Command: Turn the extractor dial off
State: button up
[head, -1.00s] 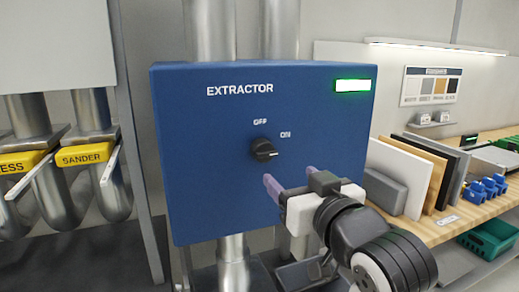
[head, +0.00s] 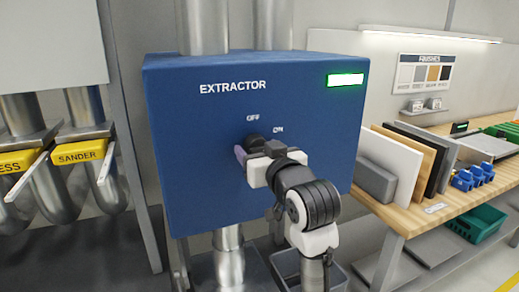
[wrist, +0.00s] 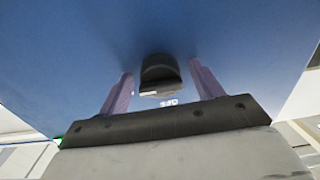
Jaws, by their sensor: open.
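The extractor dial (head: 252,139) is a black knob on the front of the blue extractor box (head: 190,190), under the OFF and ON labels. In the head view my gripper partly covers it, so its pointer is hard to read there. In the wrist view the dial (wrist: 160,72) sits between my two purple fingers, with a gap on each side. My gripper (wrist: 160,70) is open and close to the panel, its fingers astride the dial; it also shows in the head view (head: 254,150). The indicator lamp (head: 345,80) on the box glows green.
Yellow-tagged SANDER duct gates (head: 80,152) stand left of the box. On the right, a wooden bench (head: 410,212) carries leaning panels (head: 405,160) and blue clamps or bins (head: 473,177). Metal ducts (head: 203,28) run above the box.

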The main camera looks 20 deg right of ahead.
jog(key=shift+c, duration=0.5)
jog(key=c, duration=0.9)
jog(key=shift+n+b, duration=0.3)
jog(key=n+b, duration=0.2)
jog(key=n, duration=0.1)
jog(key=shift+f+n+b, duration=0.15)
jog(key=shift+n+b, duration=0.15)
jog(key=shift+b, duration=0.1)
jog(key=n+b, duration=0.3)
jog(key=n, duration=0.2)
jog(key=shift+d+n+b, duration=0.1)
jog(key=shift+n+b, duration=0.2)
jog(key=n+b, duration=0.2)
jog(key=n, duration=0.2)
jog(key=shift+r+n+b, duration=0.15)
jog(key=shift+n+b, duration=0.4)
jog(key=shift+n, duration=0.5)
jog(key=shift+r+n+b, duration=0.1)
jog(key=shift+n+b, duration=0.4)
jog(key=shift+n, duration=0.55)
